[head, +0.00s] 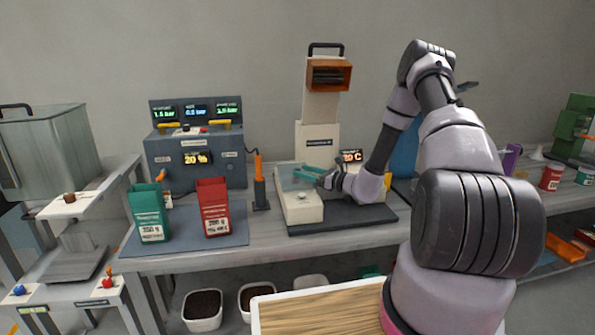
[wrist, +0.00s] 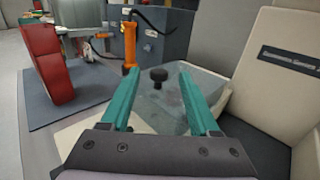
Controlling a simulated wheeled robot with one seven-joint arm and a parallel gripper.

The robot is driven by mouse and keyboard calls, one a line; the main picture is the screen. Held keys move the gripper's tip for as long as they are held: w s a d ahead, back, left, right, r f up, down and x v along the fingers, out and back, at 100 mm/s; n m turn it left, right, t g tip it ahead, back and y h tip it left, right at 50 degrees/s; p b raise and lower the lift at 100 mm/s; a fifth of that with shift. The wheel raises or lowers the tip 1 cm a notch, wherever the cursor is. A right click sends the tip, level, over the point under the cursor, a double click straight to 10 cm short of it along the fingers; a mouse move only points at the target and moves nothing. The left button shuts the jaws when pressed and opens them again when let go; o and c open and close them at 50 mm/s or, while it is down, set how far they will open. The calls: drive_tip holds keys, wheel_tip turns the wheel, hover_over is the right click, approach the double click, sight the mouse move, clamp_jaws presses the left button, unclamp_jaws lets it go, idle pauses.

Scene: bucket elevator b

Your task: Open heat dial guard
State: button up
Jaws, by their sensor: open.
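The heat dial guard looks like a clear cover (wrist: 206,84) with a small black knob (wrist: 158,76) on it. It sits on the low beige front of a bench machine (head: 318,138), and in the head view the clear cover (head: 287,176) is partly behind my fingers. My gripper (head: 308,172) is open and empty above the cover. In the wrist view its two teal fingers (wrist: 159,73) point towards the cover, with the knob seen between their tips. I cannot tell whether the fingers touch the cover. The dial itself is not clear to see.
A red bag (head: 213,207) and a green bag (head: 148,213) stand on a mat to the left. An orange-handled tool (head: 259,181) stands close left of the machine. A grey control box (head: 196,152) is behind, and the machine's tall column rises close by.

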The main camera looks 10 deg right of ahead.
sight(297, 169)
drive_tip(key=shift+x, duration=1.75)
clamp_jaws()
drive_tip(key=shift+s, duration=0.1)
